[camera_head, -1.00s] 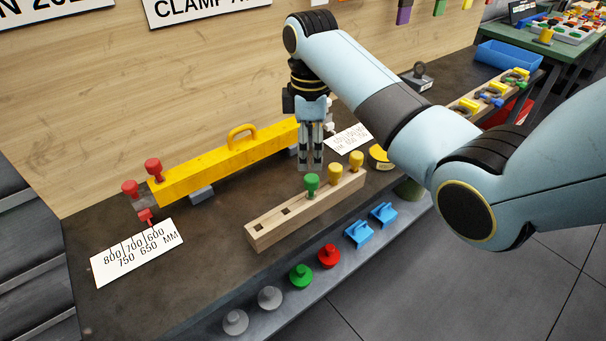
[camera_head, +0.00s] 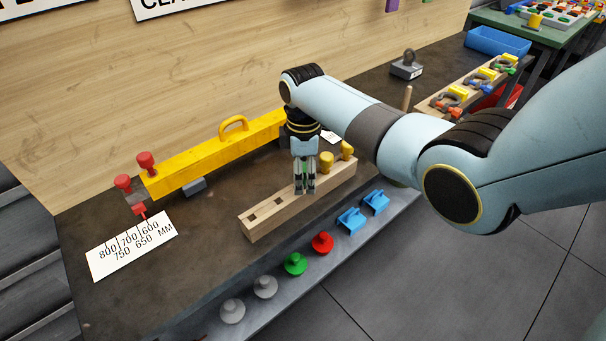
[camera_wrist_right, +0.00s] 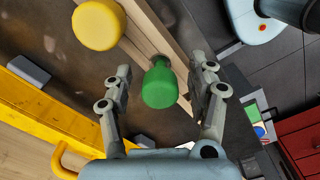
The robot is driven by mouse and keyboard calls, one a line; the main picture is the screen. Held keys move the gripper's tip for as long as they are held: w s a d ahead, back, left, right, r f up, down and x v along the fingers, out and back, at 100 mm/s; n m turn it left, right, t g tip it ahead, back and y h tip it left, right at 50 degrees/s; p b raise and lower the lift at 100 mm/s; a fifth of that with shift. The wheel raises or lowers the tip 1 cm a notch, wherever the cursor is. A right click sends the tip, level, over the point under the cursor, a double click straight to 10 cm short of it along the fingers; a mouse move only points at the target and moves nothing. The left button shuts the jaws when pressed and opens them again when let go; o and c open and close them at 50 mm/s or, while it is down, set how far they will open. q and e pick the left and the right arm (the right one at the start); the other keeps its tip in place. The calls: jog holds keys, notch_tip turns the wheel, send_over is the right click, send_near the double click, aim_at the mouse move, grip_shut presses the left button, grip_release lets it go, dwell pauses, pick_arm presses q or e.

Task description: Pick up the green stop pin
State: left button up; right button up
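The green stop pin (camera_wrist_right: 160,84) stands in the wooden pin block, between the fingers of my right gripper in the right wrist view. My right gripper (camera_wrist_right: 160,92) is open, with a gap visible on each side of the pin. In the head view my right gripper (camera_head: 304,188) points down over the block and mostly hides the green pin. The wooden block (camera_head: 272,220) has two empty square holes at its left end. Two yellow pins (camera_head: 326,162) stand in its right part; one yellow pin (camera_wrist_right: 97,25) shows in the wrist view. My left gripper is not in view.
A yellow beam with a handle (camera_head: 205,155) lies behind the block. Red pins (camera_head: 147,162) and a white scale plate (camera_head: 132,245) are at the left. A front ledge holds grey, green (camera_head: 295,264) and red knobs and blue clips (camera_head: 351,220).

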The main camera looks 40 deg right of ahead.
grip_shut()
